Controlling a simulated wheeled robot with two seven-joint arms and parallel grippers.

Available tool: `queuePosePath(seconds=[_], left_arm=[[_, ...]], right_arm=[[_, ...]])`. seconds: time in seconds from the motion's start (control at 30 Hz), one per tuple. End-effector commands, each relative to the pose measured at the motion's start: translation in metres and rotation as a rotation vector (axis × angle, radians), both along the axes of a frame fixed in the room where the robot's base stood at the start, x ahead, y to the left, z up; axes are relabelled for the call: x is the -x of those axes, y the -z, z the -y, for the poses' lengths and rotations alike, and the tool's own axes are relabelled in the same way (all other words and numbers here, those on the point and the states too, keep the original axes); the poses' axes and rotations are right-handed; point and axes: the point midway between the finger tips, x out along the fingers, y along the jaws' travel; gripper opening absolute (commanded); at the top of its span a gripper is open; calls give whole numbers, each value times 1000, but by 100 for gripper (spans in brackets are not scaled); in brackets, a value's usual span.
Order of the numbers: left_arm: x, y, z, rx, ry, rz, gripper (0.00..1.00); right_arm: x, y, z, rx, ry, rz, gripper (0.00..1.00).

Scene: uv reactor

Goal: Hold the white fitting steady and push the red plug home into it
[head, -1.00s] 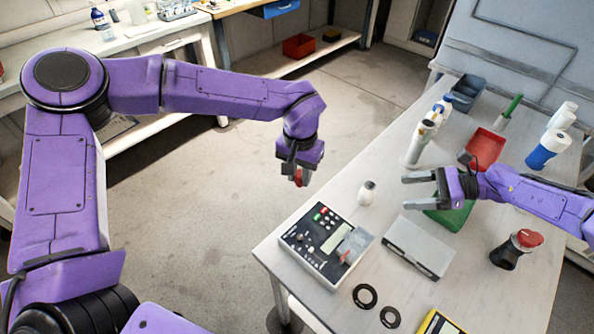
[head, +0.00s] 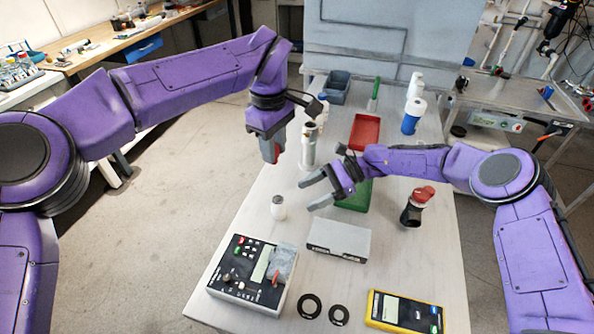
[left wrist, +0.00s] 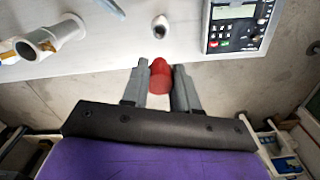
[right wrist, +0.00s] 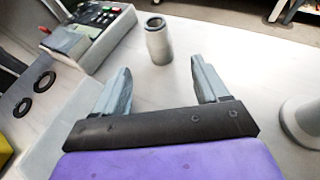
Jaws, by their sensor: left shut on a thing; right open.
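The white fitting (head: 278,208) is a small hollow white cylinder standing upright on the table. It also shows in the left wrist view (left wrist: 160,27) and, with its open top visible, in the right wrist view (right wrist: 158,42). My left gripper (head: 271,154) is shut on the red plug (left wrist: 160,76) and points down, holding it in the air near the table's left edge, above and beyond the fitting. My right gripper (head: 306,194) is open and empty, low over the table to the right of the fitting. Its fingers point toward the fitting without touching it.
A control box (head: 225,290), a grey-white box (head: 338,240), two black rings and a yellow-edged meter (head: 405,312) lie nearer. A white pipe piece (head: 308,148), green tray (head: 354,196), red tray (head: 366,130) and red-topped black object (head: 414,210) stand around. Bare table lies left of the fitting.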

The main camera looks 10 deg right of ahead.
Motion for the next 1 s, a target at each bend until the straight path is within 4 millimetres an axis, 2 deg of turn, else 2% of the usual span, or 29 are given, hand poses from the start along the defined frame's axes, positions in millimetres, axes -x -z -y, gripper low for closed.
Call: queuePosePath(seconds=[0.2, 0.4, 0.57, 0.8, 0.83, 1.0], left_arm=[[0, 0, 0, -1, 3, 1, 1], [0, 0, 0, -1, 4, 1, 1], [0, 0, 0, -1, 5, 1, 1], [0, 0, 0, -1, 5, 1, 1], [0, 0, 0, -1, 5, 1, 1], [0, 0, 0, -1, 4, 1, 1]], right_arm=[[9, 20, -47, -1, -4, -2, 74], [15, 34, -80, 1, -2, 0, 74], [16, 38, -90, 0, 0, 0, 74], [16, 38, -92, 0, 1, 1, 74], [16, 38, -91, 0, 1, 1, 70], [16, 38, -91, 0, 1, 1, 17]])
